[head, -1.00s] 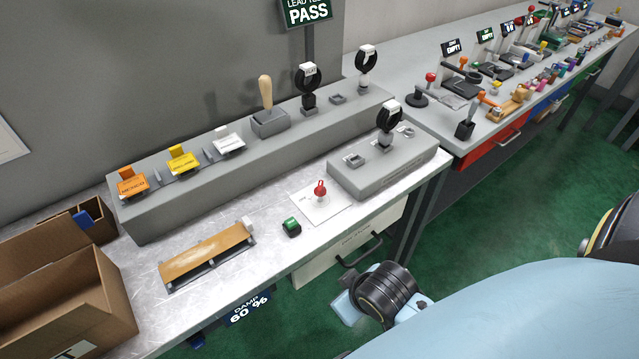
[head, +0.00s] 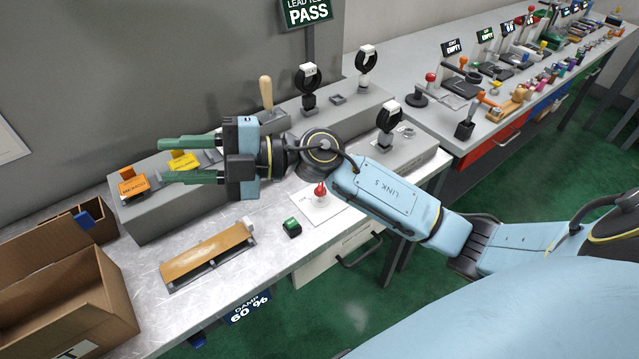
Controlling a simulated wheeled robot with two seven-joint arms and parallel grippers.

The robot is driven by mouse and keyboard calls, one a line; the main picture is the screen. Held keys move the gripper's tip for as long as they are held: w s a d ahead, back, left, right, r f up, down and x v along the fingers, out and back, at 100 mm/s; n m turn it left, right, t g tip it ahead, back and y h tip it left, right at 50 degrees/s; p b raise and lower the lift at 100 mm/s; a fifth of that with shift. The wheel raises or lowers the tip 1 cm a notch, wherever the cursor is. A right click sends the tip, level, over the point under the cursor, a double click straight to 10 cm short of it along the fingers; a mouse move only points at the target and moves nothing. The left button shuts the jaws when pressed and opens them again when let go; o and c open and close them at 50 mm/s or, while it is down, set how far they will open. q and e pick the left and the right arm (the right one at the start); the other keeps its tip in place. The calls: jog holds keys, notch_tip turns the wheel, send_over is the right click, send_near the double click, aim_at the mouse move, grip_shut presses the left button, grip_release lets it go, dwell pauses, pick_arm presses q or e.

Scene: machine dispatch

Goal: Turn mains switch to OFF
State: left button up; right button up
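No label that I can read says "mains". A lever with a pale wooden handle (head: 266,93) stands upright on a grey block on the raised grey bench box (head: 150,218). An orange labelled switch (head: 132,187) and a yellow labelled switch (head: 184,163) are farther left on that box. My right gripper (head: 162,161) reaches in from the right and points left. Its two green fingers are apart with nothing held, and in the picture the yellow switch shows between them. My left gripper is not in view.
A red knob (head: 320,190) on a white plate and a green button (head: 292,228) are on the bench in front. Black ring-shaped handles (head: 308,78) stand right of the lever. An orange-brown board (head: 208,255) and an open cardboard box (head: 60,300) lie at front left.

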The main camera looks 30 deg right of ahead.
notch_tip(320, 180, down, 5)
jog(key=d+n+g+h, duration=0.1)
jog(key=n+g+h, duration=0.3)
jog(key=g, duration=0.1)
jog(key=m+g+h, duration=0.2)
jog(key=m+h, duration=0.2)
jog(key=h, duration=1.1)
send_near(319, 190)
jog(key=f, duration=0.8)
jog(key=shift+s+d+f, duration=0.1)
jog(key=shift+d+f, duration=0.1)
jog(key=shift+f, duration=0.05)
grip_shut()
